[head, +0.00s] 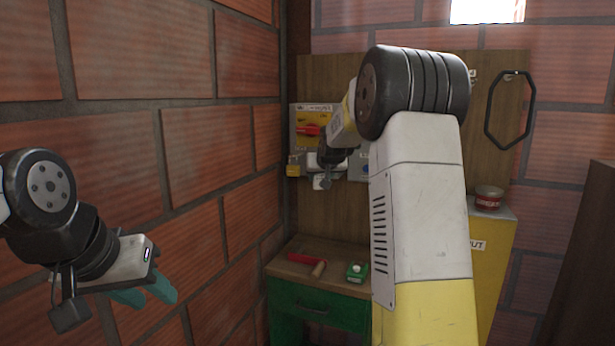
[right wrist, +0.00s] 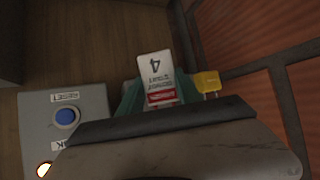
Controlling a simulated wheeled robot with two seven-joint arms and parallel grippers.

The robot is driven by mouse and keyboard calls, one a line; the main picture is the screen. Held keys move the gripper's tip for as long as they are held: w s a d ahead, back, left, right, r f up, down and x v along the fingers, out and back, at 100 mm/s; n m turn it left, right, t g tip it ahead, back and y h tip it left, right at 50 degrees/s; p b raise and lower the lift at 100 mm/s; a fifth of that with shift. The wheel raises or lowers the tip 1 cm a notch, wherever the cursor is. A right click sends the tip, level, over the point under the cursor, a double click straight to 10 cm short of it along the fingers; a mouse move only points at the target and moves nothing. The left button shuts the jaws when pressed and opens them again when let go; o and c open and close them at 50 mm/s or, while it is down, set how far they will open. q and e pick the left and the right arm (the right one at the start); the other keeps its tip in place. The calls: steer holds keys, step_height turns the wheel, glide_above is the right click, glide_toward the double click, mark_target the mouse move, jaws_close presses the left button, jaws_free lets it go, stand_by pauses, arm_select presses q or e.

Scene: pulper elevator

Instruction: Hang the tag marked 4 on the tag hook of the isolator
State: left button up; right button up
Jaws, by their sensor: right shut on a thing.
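The white tag marked 4 (right wrist: 157,72), with a red band, is between the teal fingers of my right gripper (right wrist: 158,92), which is shut on it. In the head view the tag (head: 320,183) shows small beneath my right gripper (head: 327,168). The isolator (head: 303,117) is a yellow and grey box with a red handle, on the wooden board just above that gripper. A yellow padlock (head: 293,167) hangs below it and shows beside the tag in the right wrist view (right wrist: 208,82). I cannot make out the tag hook. My left gripper (head: 157,295) is open and empty, far left.
A grey control box (right wrist: 64,117) with a blue button is left of the tag in the right wrist view. A brick wall (head: 190,150) stands close on the left. My right arm hides part of the board.

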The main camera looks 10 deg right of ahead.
steer(key=o, duration=1.4)
steer(key=s+a+r+g+y, duration=0.1)
steer(key=s+a, duration=0.1)
steer(key=s, duration=1.1)
steer(key=s+a+r+g+y, duration=0.1)
steer(key=s+a+r+g, duration=0.1)
steer(key=s, duration=1.1)
steer(key=s+a+f, duration=0.1)
steer(key=s+f, duration=0.1)
steer(key=s, duration=0.4)
steer(key=s+a+f+n+g, duration=0.1)
steer(key=s+a+f, duration=0.1)
steer(key=s, duration=0.4)
steer(key=s+a+f+g+y, duration=0.1)
steer(key=s+a+f, duration=0.1)
steer(key=s, duration=0.5)
steer(key=shift+a+f, duration=0.15)
steer(key=shift+f, duration=0.45)
